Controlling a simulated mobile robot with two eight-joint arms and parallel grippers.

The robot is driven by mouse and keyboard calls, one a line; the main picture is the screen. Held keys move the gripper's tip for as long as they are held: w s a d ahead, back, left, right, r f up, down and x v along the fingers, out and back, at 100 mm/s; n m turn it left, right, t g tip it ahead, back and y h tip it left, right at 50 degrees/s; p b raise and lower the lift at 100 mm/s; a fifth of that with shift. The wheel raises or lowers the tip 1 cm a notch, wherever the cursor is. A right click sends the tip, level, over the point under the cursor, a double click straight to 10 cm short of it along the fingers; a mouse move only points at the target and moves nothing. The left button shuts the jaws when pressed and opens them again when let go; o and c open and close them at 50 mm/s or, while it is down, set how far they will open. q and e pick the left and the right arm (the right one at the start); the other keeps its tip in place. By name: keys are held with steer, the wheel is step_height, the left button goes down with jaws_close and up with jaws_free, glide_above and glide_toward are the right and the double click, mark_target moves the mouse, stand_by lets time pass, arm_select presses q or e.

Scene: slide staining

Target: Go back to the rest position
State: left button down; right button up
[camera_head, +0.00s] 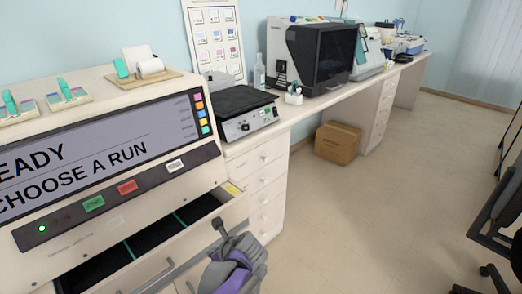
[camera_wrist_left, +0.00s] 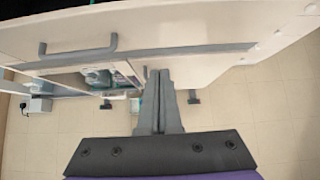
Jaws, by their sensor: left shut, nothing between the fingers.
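My left gripper (camera_head: 219,228) is in the lower middle of the head view, just in front of the open drawer of the staining machine (camera_head: 120,160). In the left wrist view its two fingers (camera_wrist_left: 158,75) are together and hold nothing. The open drawer (camera_head: 190,238) has dark compartments with green dividers. In the left wrist view the fingertips are near a drawer front with a grey handle (camera_wrist_left: 80,50); I cannot tell whether they touch it. My right gripper is not in view.
A bench (camera_head: 345,95) with a hotplate (camera_head: 245,110) and a dark-fronted machine (camera_head: 325,55) runs along the wall. A cardboard box (camera_head: 338,142) sits on the floor under it. A black chair (camera_head: 500,220) stands at the right. The floor between is clear.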

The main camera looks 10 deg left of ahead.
arm_select(q)
steer(key=s+d+f+n+h, duration=0.1)
steer(key=s+n+h, duration=0.3)
steer(key=s+n, duration=0.9)
steer(key=s+d+f+n+h, duration=0.1)
steer(key=s+d+n+h, duration=0.15)
steer(key=s+n, duration=1.05)
step_height(320, 180, up, 14)
steer(key=w+p, duration=0.2)
steer(key=p, duration=1)
steer(key=shift+w+a+f+m+p, duration=0.15)
steer(key=shift+w+a+m+p, duration=0.15)
steer(key=shift+a+p, duration=0.1)
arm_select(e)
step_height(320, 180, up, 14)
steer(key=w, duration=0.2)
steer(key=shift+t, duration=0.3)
arm_select(q)
steer(key=shift+s+h, duration=0.1)
steer(key=shift+h, duration=0.15)
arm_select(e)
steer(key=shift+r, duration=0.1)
